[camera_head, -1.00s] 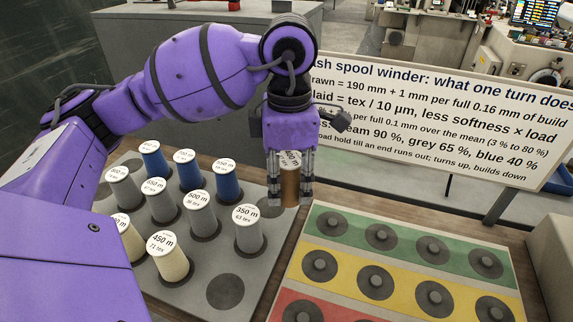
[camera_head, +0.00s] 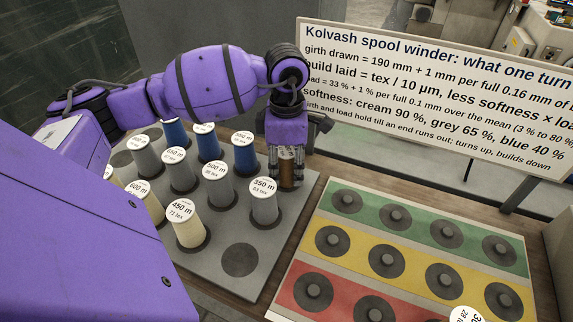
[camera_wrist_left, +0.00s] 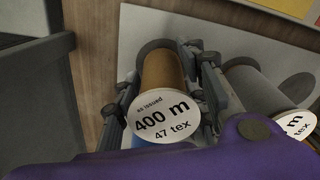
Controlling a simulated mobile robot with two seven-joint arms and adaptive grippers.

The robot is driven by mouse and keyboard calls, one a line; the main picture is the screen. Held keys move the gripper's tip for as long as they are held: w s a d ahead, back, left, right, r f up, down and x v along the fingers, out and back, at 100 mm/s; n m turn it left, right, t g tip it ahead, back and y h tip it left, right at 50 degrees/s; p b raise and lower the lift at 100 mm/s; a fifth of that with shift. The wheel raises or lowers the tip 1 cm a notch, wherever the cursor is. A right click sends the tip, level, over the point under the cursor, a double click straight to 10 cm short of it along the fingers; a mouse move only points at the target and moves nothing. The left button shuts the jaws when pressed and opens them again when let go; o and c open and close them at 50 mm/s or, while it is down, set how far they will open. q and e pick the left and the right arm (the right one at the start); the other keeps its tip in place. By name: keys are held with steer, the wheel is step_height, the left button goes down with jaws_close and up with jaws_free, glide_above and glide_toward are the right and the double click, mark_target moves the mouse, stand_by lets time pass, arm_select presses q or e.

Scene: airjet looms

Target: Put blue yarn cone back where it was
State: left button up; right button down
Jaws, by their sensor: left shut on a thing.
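My left gripper (camera_head: 288,180) is shut on a brown-sided cone (camera_head: 287,171) at the far right part of the grey pegged board (camera_head: 205,272). In the left wrist view the cone (camera_wrist_left: 160,72) has a white top reading 400 m, 47 tex, and the fingers lie on both its sides. A dark round seat (camera_wrist_left: 151,46) shows around its lower end; I cannot tell whether it rests fully there. Little or no blue shows on its side. Blue cones (camera_head: 243,158) stand in the same row. My right gripper is not in view.
A grey cone (camera_head: 264,205) marked 350 m stands close by the held one. Grey and cream cones (camera_head: 188,230) fill nearer seats; one front seat (camera_head: 240,259) is empty. A green, yellow and red board (camera_head: 410,240) lies right. A sign (camera_head: 430,90) stands behind.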

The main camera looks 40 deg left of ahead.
arm_select(q)
steer(key=shift+f, duration=0.15)
steer(key=o, duration=1.2)
step_height(320, 180, up, 12)
steer(key=shift+r, duration=0.25)
